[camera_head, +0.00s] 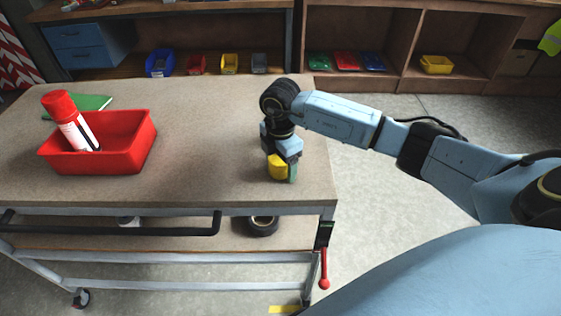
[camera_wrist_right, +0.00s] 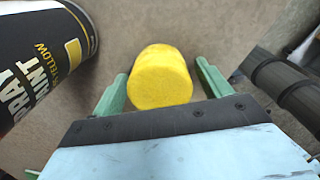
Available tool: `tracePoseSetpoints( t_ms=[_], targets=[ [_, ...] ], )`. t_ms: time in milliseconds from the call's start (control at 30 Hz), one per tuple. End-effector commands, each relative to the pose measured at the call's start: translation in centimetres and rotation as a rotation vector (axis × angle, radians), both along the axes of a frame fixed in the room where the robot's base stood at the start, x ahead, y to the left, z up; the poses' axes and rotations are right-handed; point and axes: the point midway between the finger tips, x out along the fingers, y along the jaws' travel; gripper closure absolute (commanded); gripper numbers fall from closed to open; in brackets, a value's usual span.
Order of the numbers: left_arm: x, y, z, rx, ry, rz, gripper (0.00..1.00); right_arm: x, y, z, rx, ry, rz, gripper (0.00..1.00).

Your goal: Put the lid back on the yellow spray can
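The yellow lid (camera_head: 277,168) is at the right part of the workbench. The yellow spray can (camera_wrist_right: 45,50), black with a "YELLOW" label, shows partly at the upper left of the right wrist view, close beside the gripper. I cannot make it out in the head view, where my arm may hide it. My left gripper is not in view.
A red bin (camera_head: 98,160) on the bench's left holds a red-capped can (camera_head: 70,122) leaning over its rim. A green flat item (camera_head: 92,102) lies behind it. The bench middle (camera_head: 205,130) is clear. A roll of tape (camera_head: 262,226) lies on the lower shelf.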

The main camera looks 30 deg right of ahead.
Motion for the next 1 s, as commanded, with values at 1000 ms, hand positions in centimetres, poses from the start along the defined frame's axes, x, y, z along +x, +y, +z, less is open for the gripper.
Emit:
tracePoseSetpoints(
  t_ms=[1000],
  targets=[
    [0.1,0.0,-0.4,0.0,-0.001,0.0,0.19,0.1,0.0,8.3,0.001,-0.004,0.001,0.63]
  ],
)
